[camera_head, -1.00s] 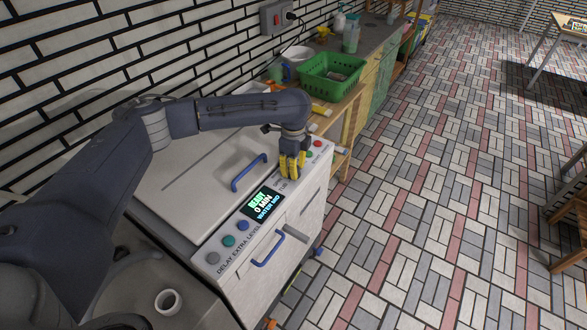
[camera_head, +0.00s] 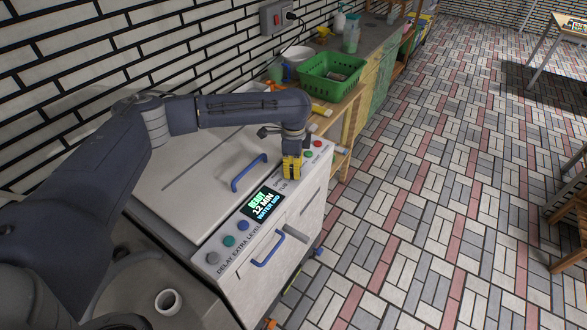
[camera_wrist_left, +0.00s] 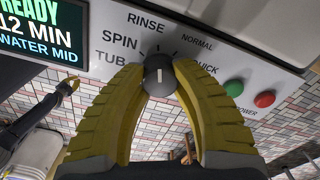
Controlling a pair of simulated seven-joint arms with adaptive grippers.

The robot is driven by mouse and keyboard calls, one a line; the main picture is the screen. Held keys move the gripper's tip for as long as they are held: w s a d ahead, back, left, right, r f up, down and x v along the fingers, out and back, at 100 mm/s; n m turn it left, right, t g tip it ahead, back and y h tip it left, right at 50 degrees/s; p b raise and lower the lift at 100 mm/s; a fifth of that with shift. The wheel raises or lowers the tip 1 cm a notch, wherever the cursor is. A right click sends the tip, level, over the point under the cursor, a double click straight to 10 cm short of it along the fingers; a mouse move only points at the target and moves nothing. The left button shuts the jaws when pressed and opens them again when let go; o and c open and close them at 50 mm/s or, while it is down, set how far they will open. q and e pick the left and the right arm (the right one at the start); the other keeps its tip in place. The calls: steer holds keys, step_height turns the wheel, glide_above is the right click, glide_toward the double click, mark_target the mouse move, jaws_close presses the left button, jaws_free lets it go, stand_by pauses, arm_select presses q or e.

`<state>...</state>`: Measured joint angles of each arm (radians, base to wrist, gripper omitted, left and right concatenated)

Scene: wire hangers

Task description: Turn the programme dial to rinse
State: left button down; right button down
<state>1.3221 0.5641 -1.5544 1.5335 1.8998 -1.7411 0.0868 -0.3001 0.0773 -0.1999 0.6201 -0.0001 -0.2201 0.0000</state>
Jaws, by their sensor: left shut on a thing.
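The programme dial (camera_wrist_left: 159,78) is a dark round knob on the washer's white panel, ringed by the labels TUB, SPIN, RINSE, NORMAL and QUICK in the left wrist view. Its short white mark stands about upright in that view, towards the space between RINSE and NORMAL; I cannot tell exactly which setting it marks. My left gripper (camera_head: 291,177) has yellow fingers, and they are shut on the dial from both sides. In the head view the fingers hide the dial. The display (camera_head: 263,204) reads READY, 12 MIN, WATER MID.
A green button (camera_wrist_left: 233,89) and a red button (camera_wrist_left: 264,99) sit right of the dial. A blue lid handle (camera_head: 249,173) and a blue front handle (camera_head: 267,249) stick out nearby. A green basket (camera_head: 332,77) stands on the counter beyond.

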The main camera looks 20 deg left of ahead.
arm_select(q)
steer(key=c, duration=0.9)
jaws_free()
steer(key=shift+r, duration=0.1)
step_height(320, 180, up, 12)
steer(key=shift+d, duration=0.1)
